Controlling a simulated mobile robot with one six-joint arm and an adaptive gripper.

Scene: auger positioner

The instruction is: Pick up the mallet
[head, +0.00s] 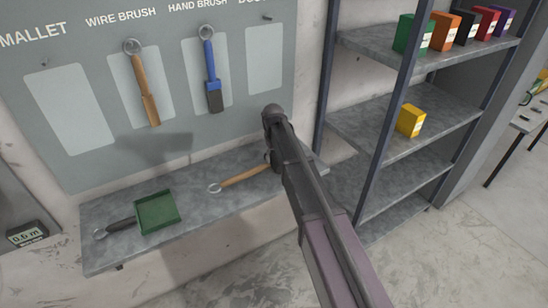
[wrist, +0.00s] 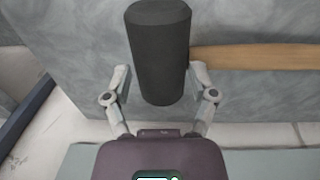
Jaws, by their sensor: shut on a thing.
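The mallet has a dark cylindrical head (wrist: 160,40) and a wooden handle that runs off to the right in the wrist view. My gripper (wrist: 161,76) is shut on the mallet's head, with one finger on each side of it. In the head view the mallet's wooden handle (head: 244,177), with a metal ring at its end, shows over the grey shelf (head: 190,182). My arm hides the mallet's head and my fingers there. I cannot tell whether the mallet rests on the shelf or is slightly raised.
A green dustpan (head: 158,211) lies at the shelf's left. A wire brush (head: 144,90) and a blue hand brush (head: 211,78) hang on the tool board (head: 90,170); the mallet's panel (head: 70,108) is empty. A rack (head: 370,125) with colored boxes stands at right.

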